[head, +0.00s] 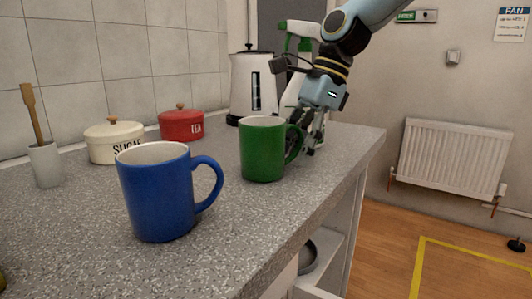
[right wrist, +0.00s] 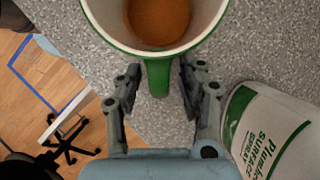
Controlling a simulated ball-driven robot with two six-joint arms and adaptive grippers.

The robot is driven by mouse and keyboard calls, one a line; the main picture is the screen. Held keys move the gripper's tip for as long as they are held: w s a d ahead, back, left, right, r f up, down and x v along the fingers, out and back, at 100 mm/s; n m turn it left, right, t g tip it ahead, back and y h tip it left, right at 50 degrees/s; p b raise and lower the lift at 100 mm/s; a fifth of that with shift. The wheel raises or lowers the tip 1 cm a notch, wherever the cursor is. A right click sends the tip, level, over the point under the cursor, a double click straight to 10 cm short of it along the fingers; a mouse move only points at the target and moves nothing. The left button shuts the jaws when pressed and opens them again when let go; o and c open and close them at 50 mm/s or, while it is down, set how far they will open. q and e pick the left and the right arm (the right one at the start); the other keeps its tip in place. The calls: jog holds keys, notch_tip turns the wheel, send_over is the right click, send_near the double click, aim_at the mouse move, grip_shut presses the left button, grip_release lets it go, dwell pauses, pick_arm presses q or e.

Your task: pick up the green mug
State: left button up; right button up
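The green mug (head: 264,150) stands upright on the speckled grey counter, its handle (right wrist: 158,76) pointing right in the head view. In the right wrist view, its white inside holds something brown. My right gripper (head: 310,142) is low beside the handle. In the right wrist view, its two fingers (right wrist: 160,82) are open, one on each side of the handle, with gaps between; it is not gripping the mug. The fingertips are partly hidden by the mug in the head view. My left gripper is not in view.
A blue mug (head: 158,197) stands in front and left. A white kettle (head: 245,85), a red tea pot (head: 181,125) and a cream sugar pot (head: 108,143) stand behind. A spray bottle (right wrist: 275,135) is close to my right gripper. The counter's edge is at right.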

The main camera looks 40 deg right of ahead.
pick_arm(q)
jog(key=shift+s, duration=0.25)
pick_arm(e)
grip_shut()
jog(key=shift+r, duration=0.2)
jog(key=shift+w+r, duration=0.1)
jog(key=shift+r, duration=1.05)
jog(key=shift+s+r+p, duration=0.25)
jog(key=shift+r+p, duration=0.15)
jog(key=shift+r, duration=0.65)
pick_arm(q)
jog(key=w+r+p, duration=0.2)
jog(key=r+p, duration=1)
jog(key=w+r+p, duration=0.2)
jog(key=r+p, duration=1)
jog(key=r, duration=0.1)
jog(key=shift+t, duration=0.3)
pick_arm(e)
jog(key=s+d+r, duration=0.5)
jog(key=s+r, duration=0.1)
jog(key=s, duration=0.4)
jog(key=shift+r, duration=0.15)
jog(key=shift+d, duration=0.1)
